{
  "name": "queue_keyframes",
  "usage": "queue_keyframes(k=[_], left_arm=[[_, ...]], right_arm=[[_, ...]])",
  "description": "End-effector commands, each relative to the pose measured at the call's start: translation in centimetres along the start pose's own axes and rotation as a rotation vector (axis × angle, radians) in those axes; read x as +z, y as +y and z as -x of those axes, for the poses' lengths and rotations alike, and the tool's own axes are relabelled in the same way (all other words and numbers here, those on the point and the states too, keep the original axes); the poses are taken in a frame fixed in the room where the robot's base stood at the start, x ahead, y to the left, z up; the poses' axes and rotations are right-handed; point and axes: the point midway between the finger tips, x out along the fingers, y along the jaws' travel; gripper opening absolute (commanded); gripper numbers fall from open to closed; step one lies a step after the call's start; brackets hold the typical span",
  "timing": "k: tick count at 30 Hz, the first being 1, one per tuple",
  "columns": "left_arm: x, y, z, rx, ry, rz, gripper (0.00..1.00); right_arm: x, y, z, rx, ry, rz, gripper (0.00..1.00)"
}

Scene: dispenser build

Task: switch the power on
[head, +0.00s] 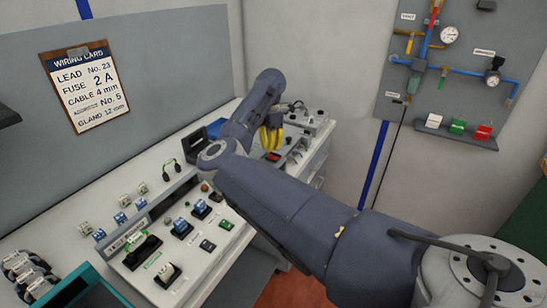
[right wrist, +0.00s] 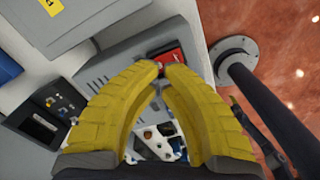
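A red switch-like part (right wrist: 168,57) in a dark surround sits on a grey ribbed housing (right wrist: 110,70) in the right wrist view. In the head view a small red part (head: 273,157) shows on the bench, just below my right gripper (head: 271,139). The yellow fingers of my right gripper (right wrist: 161,70) arch together, their tips almost meeting at the red part's near edge. Nothing is seen held between them. Whether the tips touch the red part cannot be told, and the fingers hide some of it. My left gripper is not in view.
The white bench (head: 205,255) carries several switches, sockets and small parts. A wiring card (head: 85,87) hangs on the grey back panel. A pipe-and-gauge board (head: 455,60) is on the right wall. A grey post (right wrist: 270,105) stands beside the bench in the right wrist view.

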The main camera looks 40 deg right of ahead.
Motion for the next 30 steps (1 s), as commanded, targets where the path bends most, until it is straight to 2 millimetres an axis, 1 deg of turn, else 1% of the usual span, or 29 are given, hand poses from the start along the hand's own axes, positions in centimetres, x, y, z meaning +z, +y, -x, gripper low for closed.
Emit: queue_keyframes(k=[30], left_arm=[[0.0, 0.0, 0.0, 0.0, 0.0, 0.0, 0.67]], right_arm=[[0.0, 0.0, -1.3, -0.001, 0.0, 0.0, 0.0]])
